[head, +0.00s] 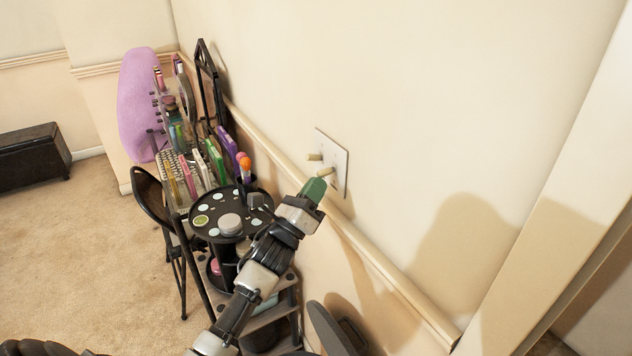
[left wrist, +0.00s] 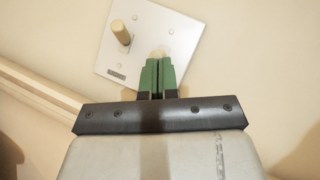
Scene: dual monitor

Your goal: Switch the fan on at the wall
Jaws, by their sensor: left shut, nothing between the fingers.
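A white switch plate (head: 338,160) with two tan toggles is fixed to the wall, seen from the side in the head view. One toggle (head: 315,156) is farther left and the other (head: 326,171) is nearer my gripper. My left gripper (head: 316,186), with green fingers, is shut and empty, its tips close to the nearer toggle. In the left wrist view the plate (left wrist: 143,60) shows one toggle (left wrist: 120,32) clear of the fingers (left wrist: 158,76). The other is mostly hidden behind the fingertips; I cannot tell if they touch. No fan is in view.
A rail (head: 375,265) runs along the wall; a door frame is right.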

